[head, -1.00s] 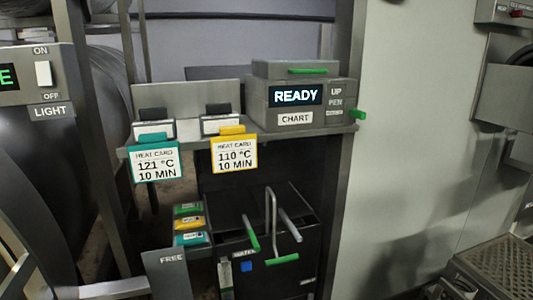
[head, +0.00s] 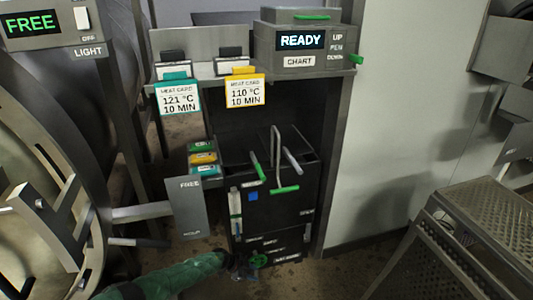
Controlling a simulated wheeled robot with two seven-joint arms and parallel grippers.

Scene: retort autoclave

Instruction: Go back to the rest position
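My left arm comes in at the bottom left as a green sleeve. My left gripper (head: 240,267) is at its end, small and dark against the floor. It is low, near the foot of the black cabinet (head: 285,215) and close to a green knob (head: 259,261). I cannot make out whether its fingers are apart or together, or whether it touches the knob. My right gripper is not in view.
The round retort door (head: 35,130) fills the left side, with a FREE plate (head: 187,207) beside it. Two heat cards, teal (head: 178,96) and yellow (head: 245,91), hang from the shelf. A READY recorder (head: 300,45) stands above. A perforated metal stand (head: 440,240) is at right.

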